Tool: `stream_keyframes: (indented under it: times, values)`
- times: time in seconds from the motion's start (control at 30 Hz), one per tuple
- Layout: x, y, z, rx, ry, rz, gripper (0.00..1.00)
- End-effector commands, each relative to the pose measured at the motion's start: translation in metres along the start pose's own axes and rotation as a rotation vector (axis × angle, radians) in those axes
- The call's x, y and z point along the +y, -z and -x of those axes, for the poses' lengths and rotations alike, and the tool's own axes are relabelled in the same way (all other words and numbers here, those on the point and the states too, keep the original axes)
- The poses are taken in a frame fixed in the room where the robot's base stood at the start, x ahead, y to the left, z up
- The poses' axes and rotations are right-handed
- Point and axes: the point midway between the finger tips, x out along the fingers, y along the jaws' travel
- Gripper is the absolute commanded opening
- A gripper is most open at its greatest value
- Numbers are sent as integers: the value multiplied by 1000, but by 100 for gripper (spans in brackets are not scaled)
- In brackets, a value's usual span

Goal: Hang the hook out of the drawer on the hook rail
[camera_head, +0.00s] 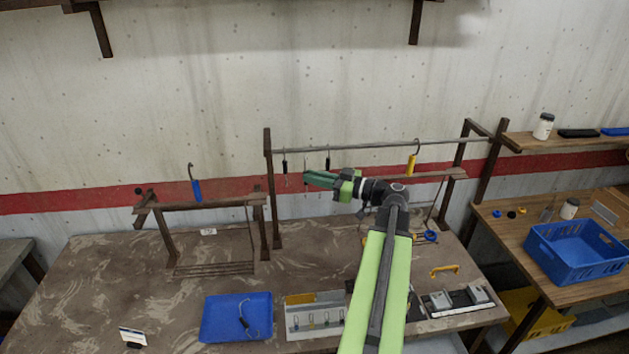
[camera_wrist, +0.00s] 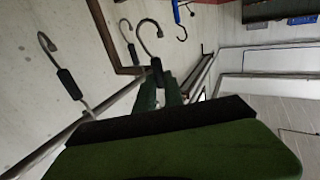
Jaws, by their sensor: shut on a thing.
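My gripper (camera_head: 312,180) is raised at the hook rail (camera_head: 370,146), towards its left part. In the wrist view its green fingers (camera_wrist: 160,94) are shut on a black-gripped metal hook (camera_wrist: 157,70). The held hook's curved end sticks out past the fingers; its other end is hidden. I cannot tell whether it touches the rail (camera_wrist: 110,100). A second black-gripped hook (camera_wrist: 70,84) hangs on the rail beside it. A yellow-gripped hook (camera_head: 411,164) hangs at the rail's right. The grey drawer (camera_head: 300,334) holds several hooks on the table.
A blue-gripped hook (camera_head: 196,190) is on a lower rack (camera_head: 200,206) at left. A blue tray (camera_head: 215,325) with a hook lies in front. Right of my arm lie a yellow handle (camera_head: 445,270) and a grey holder (camera_head: 455,300). A blue crate (camera_head: 570,262) stands on the right table.

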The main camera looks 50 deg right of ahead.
Motion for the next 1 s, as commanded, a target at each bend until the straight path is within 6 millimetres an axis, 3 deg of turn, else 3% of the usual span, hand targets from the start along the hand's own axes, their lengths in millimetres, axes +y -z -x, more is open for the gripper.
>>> stream_keyframes:
  times: [1.0]
  values:
    - [41,0,-24,0,-1,0,0]
